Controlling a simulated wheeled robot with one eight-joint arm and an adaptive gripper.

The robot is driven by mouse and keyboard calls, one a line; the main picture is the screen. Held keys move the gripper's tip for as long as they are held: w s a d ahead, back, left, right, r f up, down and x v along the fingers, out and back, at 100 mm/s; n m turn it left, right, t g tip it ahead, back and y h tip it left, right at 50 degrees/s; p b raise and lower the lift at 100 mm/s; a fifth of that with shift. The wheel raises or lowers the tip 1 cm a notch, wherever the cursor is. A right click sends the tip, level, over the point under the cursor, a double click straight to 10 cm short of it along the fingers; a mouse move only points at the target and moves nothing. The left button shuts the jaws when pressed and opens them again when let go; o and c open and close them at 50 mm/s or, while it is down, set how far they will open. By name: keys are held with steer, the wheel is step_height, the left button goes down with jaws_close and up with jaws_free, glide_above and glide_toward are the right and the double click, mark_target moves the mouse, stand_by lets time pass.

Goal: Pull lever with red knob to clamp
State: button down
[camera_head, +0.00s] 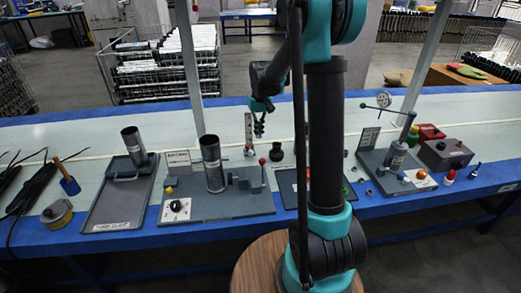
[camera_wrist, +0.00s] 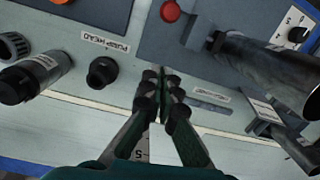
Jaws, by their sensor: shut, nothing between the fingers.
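The lever's red knob (camera_head: 262,161) stands upright on a thin stem at the right end of the grey clamp fixture (camera_head: 235,207). The knob also shows at the top edge of the wrist view (camera_wrist: 170,11). A metal tube (camera_head: 212,165) stands upright in the fixture, left of the lever; it is large at the right in the wrist view (camera_wrist: 268,68). My gripper (camera_head: 259,131) is shut and empty, above the table behind the fixture. In the wrist view its fingertips (camera_wrist: 161,76) point toward the knob, apart from it. The lever's stem is mostly hidden in the wrist view.
A tray with another tube (camera_head: 133,147) lies left of the fixture. My arm partly hides a plate to the right, labelled PUMP HEAD (camera_wrist: 104,41) in the wrist view. A black cap (camera_head: 276,152) stands near the lever. A gauge fixture (camera_head: 397,155) stands further right.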

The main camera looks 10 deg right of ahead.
mark_target(263, 171)
step_height(263, 171, down, 10)
steer(key=shift+s+r, duration=0.3)
steer(key=shift+s, duration=0.4)
steer(key=shift+s+r, duration=0.25)
steer(key=shift+s, duration=0.5)
steer(key=shift+s+r, duration=0.3)
steer(key=shift+s, duration=0.4)
